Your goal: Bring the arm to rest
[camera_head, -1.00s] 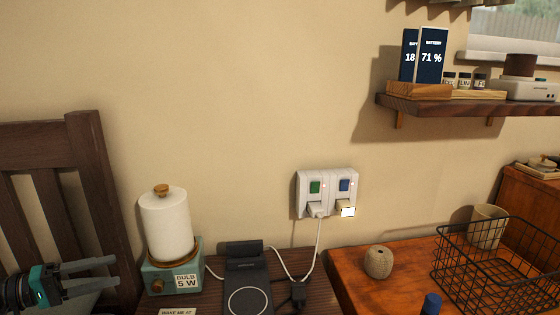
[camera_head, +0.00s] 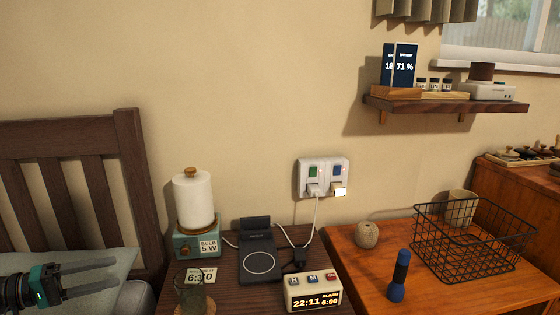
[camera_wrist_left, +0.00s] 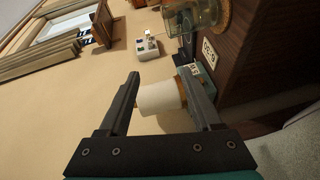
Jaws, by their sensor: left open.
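My left gripper (camera_head: 100,276) is at the lower left of the head view, in front of the pillow and the chair-like wooden headboard. Its two long grey fingers point right and stand apart, with nothing between them. In the left wrist view the open fingers (camera_wrist_left: 160,95) frame the white lamp (camera_wrist_left: 160,98), which lies beyond them and is not held. The lamp (camera_head: 193,203) stands on a teal base on the dark nightstand (camera_head: 225,298), to the right of the fingertips. My right gripper does not show.
The nightstand also holds a black charging pad (camera_head: 259,262), an alarm clock (camera_head: 313,292) and a glass (camera_head: 190,293). A wire basket (camera_head: 470,245), a blue flashlight (camera_head: 399,275) and a twine ball (camera_head: 367,234) stand on the wooden table. A wall shelf (camera_head: 440,104) is above.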

